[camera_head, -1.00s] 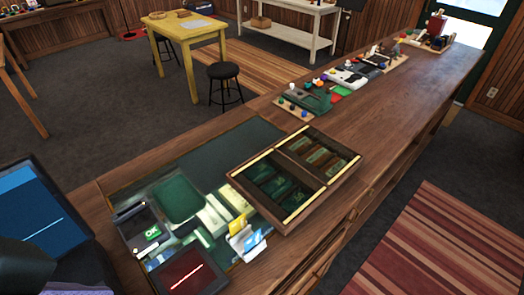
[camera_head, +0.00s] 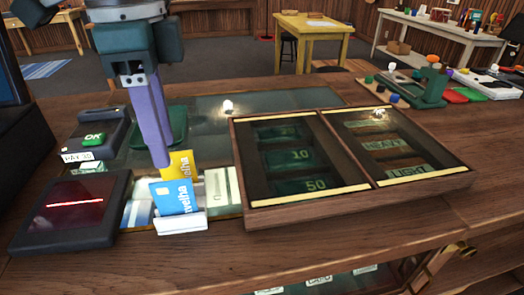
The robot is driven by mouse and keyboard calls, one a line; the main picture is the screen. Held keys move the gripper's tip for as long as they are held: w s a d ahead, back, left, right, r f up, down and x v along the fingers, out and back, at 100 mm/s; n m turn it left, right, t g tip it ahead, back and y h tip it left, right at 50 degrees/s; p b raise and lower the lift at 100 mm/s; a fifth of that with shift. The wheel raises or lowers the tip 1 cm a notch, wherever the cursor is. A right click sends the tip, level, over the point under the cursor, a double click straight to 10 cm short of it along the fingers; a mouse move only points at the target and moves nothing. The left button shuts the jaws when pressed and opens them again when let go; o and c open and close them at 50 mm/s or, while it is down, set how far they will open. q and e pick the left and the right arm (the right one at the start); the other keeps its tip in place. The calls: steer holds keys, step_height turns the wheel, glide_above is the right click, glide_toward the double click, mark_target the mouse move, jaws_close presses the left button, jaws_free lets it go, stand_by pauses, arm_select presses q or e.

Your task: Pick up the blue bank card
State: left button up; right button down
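The blue bank card (camera_head: 177,197) stands tilted in a small white holder (camera_head: 181,224) on the counter. A yellow card (camera_head: 181,164) stands just behind it in the same holder. My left gripper (camera_head: 162,160) comes down from above, with its long purple fingers pointing downward. Their tips are close above the blue card's upper left edge, beside the yellow card; I cannot tell whether they touch either card. The fingers overlap in this view, so the gap between them is hidden. My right gripper is not in view.
A card reader (camera_head: 100,131) with a green OK key and a dark pad with a red line (camera_head: 73,205) stand left of the holder. A wooden glass-topped case (camera_head: 345,207) stands close on its right. A green tray (camera_head: 172,127) lies behind.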

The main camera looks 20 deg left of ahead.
mark_target(169, 181)
arm_select(q)
steer(key=f, duration=0.9)
steer(key=shift+s+a+f, duration=0.1)
steer(key=shift+s, duration=0.2)
jaws_close()
